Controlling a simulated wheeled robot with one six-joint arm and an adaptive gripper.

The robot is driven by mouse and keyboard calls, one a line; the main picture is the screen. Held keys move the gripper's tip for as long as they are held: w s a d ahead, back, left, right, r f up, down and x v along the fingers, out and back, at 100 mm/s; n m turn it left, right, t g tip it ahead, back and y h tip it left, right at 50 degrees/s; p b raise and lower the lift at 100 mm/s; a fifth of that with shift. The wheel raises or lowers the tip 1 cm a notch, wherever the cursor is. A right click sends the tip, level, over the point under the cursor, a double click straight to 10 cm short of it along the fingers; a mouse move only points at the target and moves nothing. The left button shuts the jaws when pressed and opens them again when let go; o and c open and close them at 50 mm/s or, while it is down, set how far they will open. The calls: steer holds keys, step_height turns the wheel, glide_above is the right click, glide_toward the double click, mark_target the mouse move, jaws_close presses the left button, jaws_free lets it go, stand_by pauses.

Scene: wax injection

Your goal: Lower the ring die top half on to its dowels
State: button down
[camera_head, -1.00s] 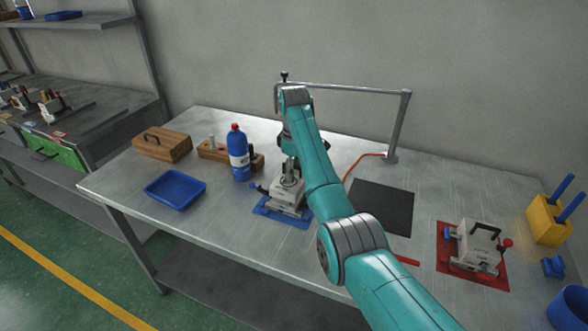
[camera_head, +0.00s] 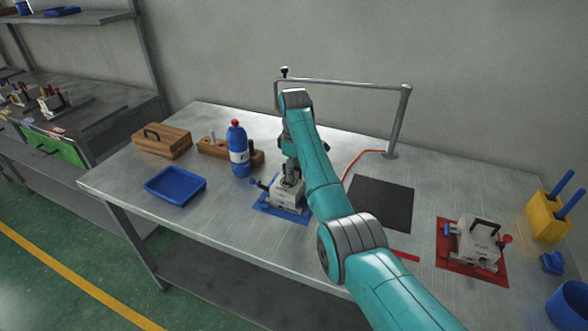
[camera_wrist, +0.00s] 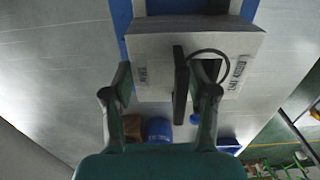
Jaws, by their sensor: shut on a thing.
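The ring die top half (camera_wrist: 195,50) is a pale grey block with a black handle (camera_wrist: 180,85) and dark printed marks. It fills the top of the wrist view, and my gripper (camera_wrist: 163,85) is shut on it, its fingers on either side of the handle. In the head view my gripper (camera_head: 291,172) points down at the grey die (camera_head: 287,193) on the blue mat (camera_head: 265,208). A blue knob sticks out at the die's left. My arm partly covers the die. The dowels are hidden, and I cannot tell whether any gap separates the halves.
Left of the die stand a blue bottle (camera_head: 238,157), wooden blocks (camera_head: 162,142) and a blue tray (camera_head: 176,186). Another grey die (camera_head: 478,242) sits on a red mat (camera_head: 443,256) at the right.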

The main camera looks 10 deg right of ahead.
steer(key=shift+c, duration=1.2)
jaws_free()
steer(key=shift+r, duration=3.75)
